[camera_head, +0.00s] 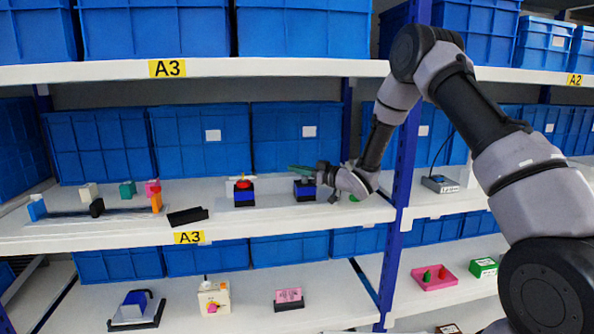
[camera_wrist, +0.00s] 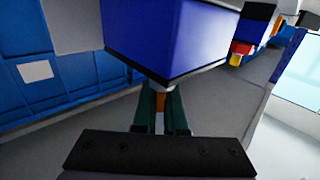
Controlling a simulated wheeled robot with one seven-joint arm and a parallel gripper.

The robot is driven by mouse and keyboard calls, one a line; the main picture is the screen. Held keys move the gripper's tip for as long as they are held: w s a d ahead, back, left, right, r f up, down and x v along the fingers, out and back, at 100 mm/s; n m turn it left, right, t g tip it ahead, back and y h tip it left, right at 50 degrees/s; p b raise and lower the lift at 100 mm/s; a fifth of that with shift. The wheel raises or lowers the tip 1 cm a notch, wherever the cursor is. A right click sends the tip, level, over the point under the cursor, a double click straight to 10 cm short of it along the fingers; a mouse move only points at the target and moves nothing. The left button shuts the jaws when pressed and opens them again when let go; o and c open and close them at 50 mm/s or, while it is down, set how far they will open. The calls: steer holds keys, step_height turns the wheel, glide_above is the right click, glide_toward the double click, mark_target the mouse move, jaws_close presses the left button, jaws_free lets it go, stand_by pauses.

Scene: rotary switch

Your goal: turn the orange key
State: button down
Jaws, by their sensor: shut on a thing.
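The orange key (camera_wrist: 160,121) shows in the wrist view as a narrow strip between the green fingers of my gripper (camera_wrist: 161,110). My gripper is shut on it. A pale round collar (camera_wrist: 158,87) sits where the key meets a blue and black switch box (camera_wrist: 172,35). In the head view my gripper (camera_head: 300,168) is at the top of that switch box (camera_head: 305,190), which stands on the middle shelf. The key is hidden there, and its turn angle is hard to tell.
A blue and black box with a red button (camera_head: 243,186) stands to the left on the same shelf. A black tray-like piece (camera_head: 187,217) lies further left. Blue bins (camera_head: 205,138) line the back, a blue post (camera_head: 405,165) stands right, and the upper shelf (camera_head: 250,68) is overhead.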

steer(key=shift+t, duration=0.3)
steer(key=m+t+h, duration=0.1)
steer(key=h, duration=0.1)
steer(key=m+t+h, duration=0.2)
steer(key=w+d+m+t+h, duration=0.1)
steer(key=m+t, duration=0.1)
steer(key=shift+h, duration=0.4)
steer(key=shift+w+d+f+m+t+h, duration=0.1)
steer(key=shift+d+m+t+h, duration=0.1)
steer(key=shift+m+t+h, duration=0.6)
steer(key=shift+w+d+m+t+h, duration=0.15)
steer(key=shift+m+t+h, duration=0.35)
steer(key=shift+m+h, duration=0.6)
steer(key=shift+d+h, duration=0.1)
steer(key=shift+h, duration=0.4)
steer(key=c, duration=1)
jaws_free()
steer(key=shift+s, duration=0.15)
steer(key=v, duration=1)
steer(key=shift+s+d, duration=0.1)
steer(key=shift+s, duration=0.2)
